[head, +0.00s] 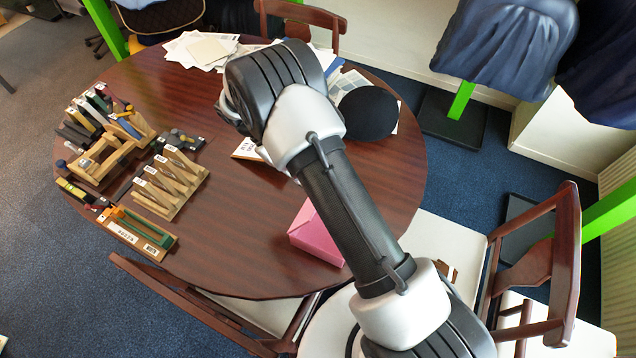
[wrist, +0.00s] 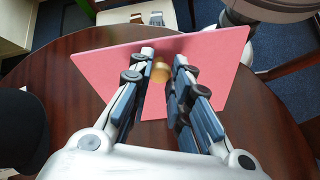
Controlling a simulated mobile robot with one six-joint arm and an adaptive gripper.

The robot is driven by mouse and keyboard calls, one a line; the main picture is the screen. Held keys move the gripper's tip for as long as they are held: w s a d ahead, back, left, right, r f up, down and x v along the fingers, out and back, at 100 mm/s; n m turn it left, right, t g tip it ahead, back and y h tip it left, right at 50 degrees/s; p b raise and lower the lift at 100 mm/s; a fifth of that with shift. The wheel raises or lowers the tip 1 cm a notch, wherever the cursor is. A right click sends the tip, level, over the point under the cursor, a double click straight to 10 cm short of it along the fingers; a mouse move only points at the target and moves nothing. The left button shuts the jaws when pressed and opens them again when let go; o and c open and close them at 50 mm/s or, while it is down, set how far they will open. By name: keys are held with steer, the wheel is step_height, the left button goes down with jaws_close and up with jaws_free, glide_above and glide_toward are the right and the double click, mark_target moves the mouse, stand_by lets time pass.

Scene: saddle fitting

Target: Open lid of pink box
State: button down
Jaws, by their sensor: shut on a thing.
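The pink box (head: 318,240) stands near the front edge of the round table, partly hidden behind my arm in the head view. In the wrist view, a broad pink panel (wrist: 210,65), which looks like its lid, fills the space beyond the fingers. A small gold knob (wrist: 160,73) on this panel sits between my fingertips. My gripper (wrist: 161,68) is shut on the knob. My gripper's fingers are hidden in the head view. I cannot tell how far the lid is raised from the box.
The round wooden table (head: 250,225) has bare room left of the box. Wooden racks (head: 170,185) with tools stand at the left. Papers (head: 205,50) lie at the back. A black rounded object (head: 368,113) sits behind my arm. Wooden chairs (head: 540,265) surround the table.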

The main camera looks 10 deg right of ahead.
steer(key=w+a+f+h+b, duration=0.1)
steer(key=w+a+f+b, duration=0.1)
steer(key=w+a+b, duration=0.3)
steer(key=shift+w+a+f+g+b, duration=0.3)
steer(key=shift+a+f+g, duration=0.1)
steer(key=shift+a, duration=0.8)
steer(key=c, duration=1.7)
jaws_free()
steer(key=shift+o, duration=1.2)
steer(key=shift+w, duration=0.25)
steer(key=shift+r, duration=0.25)
